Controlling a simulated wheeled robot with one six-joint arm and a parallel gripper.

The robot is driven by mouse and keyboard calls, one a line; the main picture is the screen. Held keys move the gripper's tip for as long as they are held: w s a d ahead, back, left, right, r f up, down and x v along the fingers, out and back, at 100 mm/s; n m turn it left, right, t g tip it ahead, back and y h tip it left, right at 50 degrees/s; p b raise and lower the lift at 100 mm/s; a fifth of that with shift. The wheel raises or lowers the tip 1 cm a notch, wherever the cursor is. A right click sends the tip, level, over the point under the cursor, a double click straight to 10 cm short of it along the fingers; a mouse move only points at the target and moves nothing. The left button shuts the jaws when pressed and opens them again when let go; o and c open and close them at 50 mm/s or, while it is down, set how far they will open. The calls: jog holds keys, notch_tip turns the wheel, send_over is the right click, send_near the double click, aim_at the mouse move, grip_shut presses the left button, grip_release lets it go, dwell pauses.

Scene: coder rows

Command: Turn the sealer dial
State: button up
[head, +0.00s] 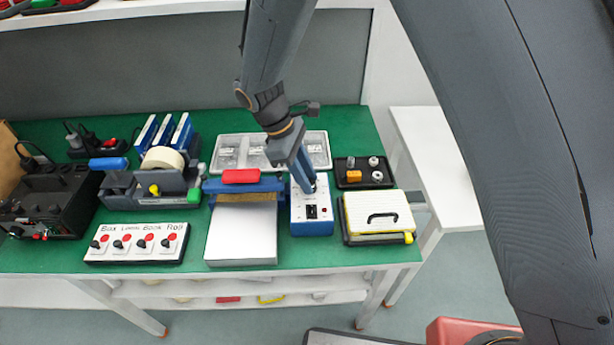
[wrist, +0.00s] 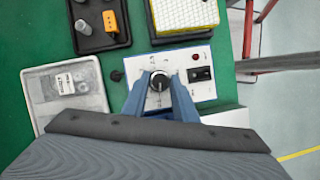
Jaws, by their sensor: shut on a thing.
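The sealer's control box (head: 313,227) is a white-topped blue box on the green table, right of the sealer (head: 242,230) with its red-handled bar. In the wrist view the box's white panel (wrist: 180,56) carries a black round dial (wrist: 159,81) with a pale pointer mark, a black rocker switch (wrist: 200,75) and a red light (wrist: 196,56). My gripper (wrist: 159,84) comes down over the panel with its blue fingers on both sides of the dial, shut on it. In the head view my gripper (head: 313,187) hides the dial.
A black tray (head: 347,183) with small parts and a clear-lidded tray (head: 318,148) lie behind. A labelled switch panel (head: 137,243) and tape dispenser (head: 150,185) are at left.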

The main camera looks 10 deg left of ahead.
aim_at(296, 186)
jog(key=o, duration=1)
jog(key=shift+o, duration=0.2)
jog(key=b+v, duration=0.1)
jog(key=v, duration=0.7)
jog(key=shift+b, duration=0.35)
jog(key=shift+d, duration=0.15)
